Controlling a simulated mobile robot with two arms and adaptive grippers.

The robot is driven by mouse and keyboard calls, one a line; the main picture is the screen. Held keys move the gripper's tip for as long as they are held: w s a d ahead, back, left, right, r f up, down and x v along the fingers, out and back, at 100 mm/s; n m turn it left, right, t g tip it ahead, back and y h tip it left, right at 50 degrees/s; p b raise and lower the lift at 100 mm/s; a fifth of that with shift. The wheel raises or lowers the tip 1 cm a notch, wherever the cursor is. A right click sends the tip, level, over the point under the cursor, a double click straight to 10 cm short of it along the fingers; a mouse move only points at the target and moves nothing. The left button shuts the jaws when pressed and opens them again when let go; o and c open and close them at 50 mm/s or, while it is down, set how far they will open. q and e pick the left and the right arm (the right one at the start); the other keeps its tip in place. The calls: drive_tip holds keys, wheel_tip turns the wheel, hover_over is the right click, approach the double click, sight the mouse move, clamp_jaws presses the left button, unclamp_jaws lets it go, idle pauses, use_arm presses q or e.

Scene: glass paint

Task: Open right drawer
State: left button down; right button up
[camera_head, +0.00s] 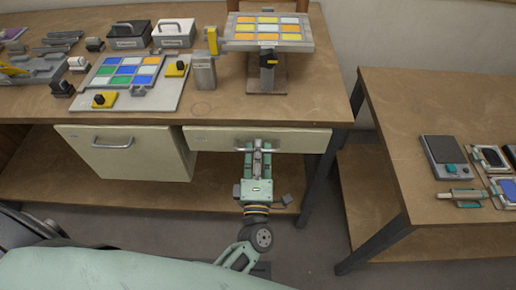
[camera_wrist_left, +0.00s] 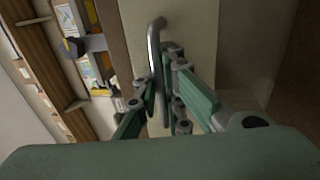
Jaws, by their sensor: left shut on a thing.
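The right drawer (camera_head: 300,140) is a cream front under the workbench top in the head view. It looks nearly flush with the bench front, and I cannot tell if it stands out a little. My left gripper (camera_head: 257,148) is at the middle of this drawer front. In the left wrist view, the drawer's curved metal handle (camera_wrist_left: 154,50) runs between the fingers of my left gripper (camera_wrist_left: 160,90), which are shut on it. The drawer front (camera_wrist_left: 190,30) fills the area behind the handle. My right gripper is not in view.
The left cabinet unit (camera_head: 120,160) with its own handle stands further out beside the drawer. The workbench top (camera_head: 210,110) holds a tile panel, a stand with a coloured grid and boxes. A second table (camera_head: 400,120) stands right, with a floor gap between.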

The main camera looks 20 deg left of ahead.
use_arm(q)
drive_tip(key=r+v, duration=0.2)
drive_tip(key=v, duration=0.8)
drive_tip(key=r+v, duration=0.1)
drive_tip(key=v, duration=0.8)
drive_tip(key=shift+s+d+r+p, duration=0.2)
drive_tip(key=shift+s+r+p, duration=0.1)
drive_tip(key=shift+s, duration=0.45)
drive_tip(key=c, duration=2.1)
unclamp_jaws()
